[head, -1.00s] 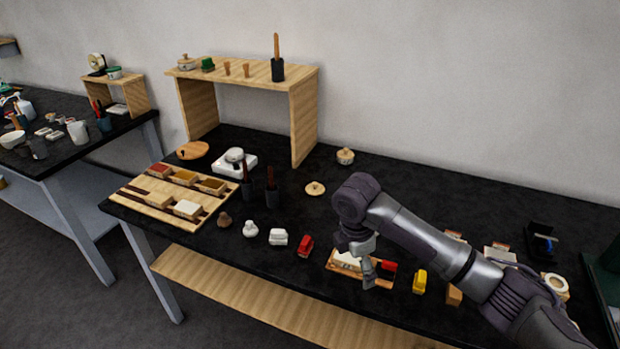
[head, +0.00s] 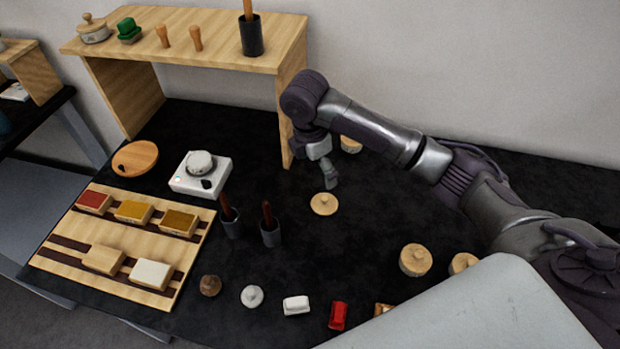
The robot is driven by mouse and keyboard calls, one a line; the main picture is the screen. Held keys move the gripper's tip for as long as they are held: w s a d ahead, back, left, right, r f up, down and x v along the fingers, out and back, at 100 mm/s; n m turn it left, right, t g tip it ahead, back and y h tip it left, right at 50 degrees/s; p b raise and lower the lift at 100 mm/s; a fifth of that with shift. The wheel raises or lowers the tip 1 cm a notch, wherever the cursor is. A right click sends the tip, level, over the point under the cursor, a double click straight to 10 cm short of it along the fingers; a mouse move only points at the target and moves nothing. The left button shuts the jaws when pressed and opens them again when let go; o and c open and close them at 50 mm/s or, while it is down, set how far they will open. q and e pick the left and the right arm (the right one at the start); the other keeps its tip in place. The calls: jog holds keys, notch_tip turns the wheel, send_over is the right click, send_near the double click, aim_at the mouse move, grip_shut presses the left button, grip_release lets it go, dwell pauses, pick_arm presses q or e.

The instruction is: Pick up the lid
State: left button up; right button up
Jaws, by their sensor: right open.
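The lid (head: 324,204) is a small round pale-wood disc with a knob on top. It lies flat on the black table, right of the dark cups. My right gripper (head: 328,176) is open and empty, just behind and above the lid in the picture. A gap to the knob seems to remain, but its exact height is hard to tell. My left gripper is not in view.
A round wooden container (head: 350,145) is partly hidden behind my right arm. Two dark cups with handles (head: 270,236) stand left of the lid. A wooden shelf (head: 190,50) rises behind. Small stamps and a red block (head: 338,315) line the front.

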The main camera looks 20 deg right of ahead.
aim_at(324, 197)
jog(key=f, duration=0.2)
jog(key=d+f+p, duration=0.1)
jog(key=f, duration=0.5)
jog(key=shift+d, duration=0.15)
jog(key=shift+f, duration=0.2)
jog(key=f+p, duration=0.1)
jog(key=f, duration=0.1)
jog(key=d+f+p, duration=0.1)
jog(key=f, duration=0.1)
jog(key=shift+s+f, duration=0.1)
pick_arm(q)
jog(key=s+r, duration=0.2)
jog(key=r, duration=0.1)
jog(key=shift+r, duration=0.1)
pick_arm(e)
jog(key=shift+f, duration=0.4)
jog(key=shift+c, duration=0.3)
